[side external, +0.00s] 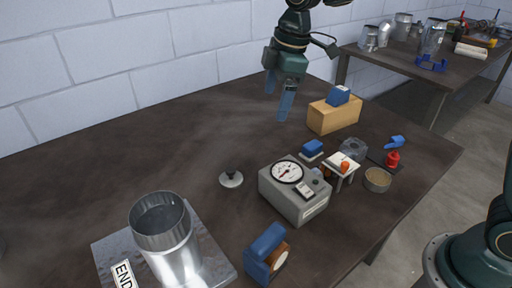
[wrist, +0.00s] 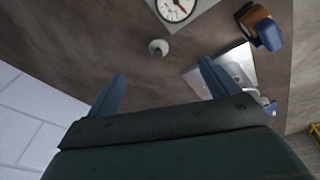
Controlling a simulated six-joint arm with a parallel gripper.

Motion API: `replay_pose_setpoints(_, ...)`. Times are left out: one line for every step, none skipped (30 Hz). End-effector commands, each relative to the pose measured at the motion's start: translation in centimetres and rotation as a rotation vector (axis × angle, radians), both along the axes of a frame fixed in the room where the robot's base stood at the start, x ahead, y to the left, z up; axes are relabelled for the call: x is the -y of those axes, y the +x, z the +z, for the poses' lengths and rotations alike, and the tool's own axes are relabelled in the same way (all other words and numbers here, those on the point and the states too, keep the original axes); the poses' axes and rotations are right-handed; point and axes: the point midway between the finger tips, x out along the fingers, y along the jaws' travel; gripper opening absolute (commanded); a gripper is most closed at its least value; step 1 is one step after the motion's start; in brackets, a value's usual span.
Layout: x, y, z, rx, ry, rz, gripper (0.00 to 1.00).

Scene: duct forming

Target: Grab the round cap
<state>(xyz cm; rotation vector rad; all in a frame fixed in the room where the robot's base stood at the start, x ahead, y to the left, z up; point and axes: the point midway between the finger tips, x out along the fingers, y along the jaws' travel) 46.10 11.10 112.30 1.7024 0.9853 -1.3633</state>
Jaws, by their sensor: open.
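The round cap (side external: 231,180) is a small pale metal disc with a dark knob on top, lying flat on the brown table left of the gauge box. In the wrist view the cap (wrist: 158,47) shows as a small pale round thing above the space between my fingers. My gripper (side external: 278,98) is open and empty, with two blue fingers pointing down. It hangs in the air above the table, beyond the cap and to its upper right in the side view. In the wrist view both fingers of my gripper (wrist: 162,72) are spread apart.
A grey gauge box (side external: 295,190) stands right of the cap. A metal duct cylinder (side external: 163,235) stands on a plate at the front left. A blue-and-orange tool (side external: 266,252) is at the front. A wooden block (side external: 333,116) and several small items lie at right.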

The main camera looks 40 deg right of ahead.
Motion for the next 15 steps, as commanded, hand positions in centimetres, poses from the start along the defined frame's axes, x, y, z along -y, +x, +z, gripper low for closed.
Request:
replay_pose_setpoints(-0.6, 1.0, -1.0, -0.012, -0.004, 0.038, 0.87)
replay_pose_setpoints(-0.9, 1.5, -1.5, -0.017, -0.007, 0.061, 0.87)
replay_pose_setpoints(-1.4, 2.2, -2.2, -0.023, -0.010, 0.094, 0.87)
replay_pose_setpoints(-1.7, 2.7, -2.7, -0.027, -0.012, 0.118, 0.87)
replay_pose_setpoints(-2.0, 3.1, -3.2, -0.031, -0.015, 0.142, 0.87)
replay_pose_setpoints(-2.5, 3.7, -3.9, -0.039, -0.017, 0.175, 0.87)
replay_pose_setpoints(-2.9, 4.2, -4.5, -0.043, -0.019, 0.199, 0.87)
replay_pose_setpoints(-3.2, 4.6, -5.1, -0.049, -0.021, 0.225, 0.87)
replay_pose_setpoints(-3.6, 5.2, -5.9, -0.055, -0.023, 0.255, 0.87)
replay_pose_setpoints(-3.9, 5.6, -6.5, -0.058, -0.024, 0.277, 0.87)
replay_pose_setpoints(-4.2, 5.9, -7.0, -0.063, -0.026, 0.300, 0.87)
replay_pose_setpoints(-4.6, 6.4, -7.8, -0.068, -0.027, 0.327, 0.87)
replay_pose_setpoints(-4.9, 6.7, -8.3, -0.071, -0.029, 0.347, 0.87)
replay_pose_setpoints(-5.1, 6.9, -8.7, -0.074, -0.029, 0.366, 0.87)
replay_pose_setpoints(-5.5, 7.2, -9.3, -0.077, -0.030, 0.388, 0.87)
